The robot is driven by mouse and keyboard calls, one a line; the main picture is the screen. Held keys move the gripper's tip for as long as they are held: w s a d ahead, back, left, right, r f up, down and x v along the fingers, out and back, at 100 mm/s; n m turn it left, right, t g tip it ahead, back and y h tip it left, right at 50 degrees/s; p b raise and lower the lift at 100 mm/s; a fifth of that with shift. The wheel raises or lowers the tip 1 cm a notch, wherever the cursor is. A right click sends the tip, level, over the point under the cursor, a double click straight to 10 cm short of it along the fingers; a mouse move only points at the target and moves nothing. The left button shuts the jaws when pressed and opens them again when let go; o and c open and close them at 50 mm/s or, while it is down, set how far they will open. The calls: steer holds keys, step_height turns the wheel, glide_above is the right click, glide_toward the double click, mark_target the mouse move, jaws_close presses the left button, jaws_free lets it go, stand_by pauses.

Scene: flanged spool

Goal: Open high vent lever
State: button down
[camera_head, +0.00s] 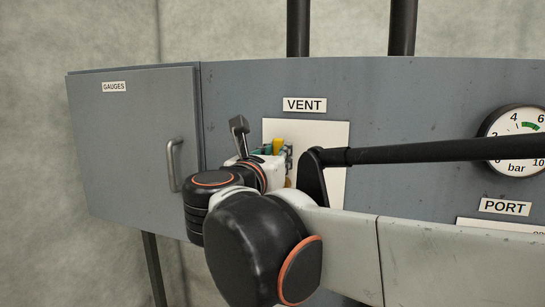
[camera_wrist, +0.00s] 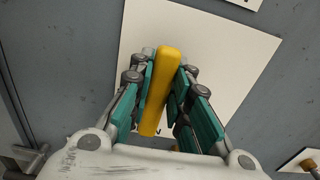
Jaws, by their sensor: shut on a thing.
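The vent lever is a yellow bar. In the wrist view the lever (camera_wrist: 158,95) stands upright in the picture, slightly tilted, in front of a white plate (camera_wrist: 225,60). My gripper (camera_wrist: 162,82) has its teal-sided fingers closed on both sides of the lever. In the head view only a small yellow piece of the lever (camera_head: 278,146) shows at my gripper (camera_head: 274,152), in front of the white plate (camera_head: 333,140) under the VENT label (camera_head: 304,105). The arm and gripper hide the lever's base and the lower plate.
A GAUGES door (camera_head: 130,135) with a curved handle (camera_head: 173,165) is to the left. A round bar gauge (camera_head: 516,140) and a PORT label (camera_head: 505,207) are to the right. Two dark pipes (camera_head: 298,28) rise behind the panel. A metal fitting (camera_wrist: 308,164) shows at the wrist view's lower right.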

steer(key=c, duration=1.5)
jaws_free()
steer(key=shift+v, duration=3.85)
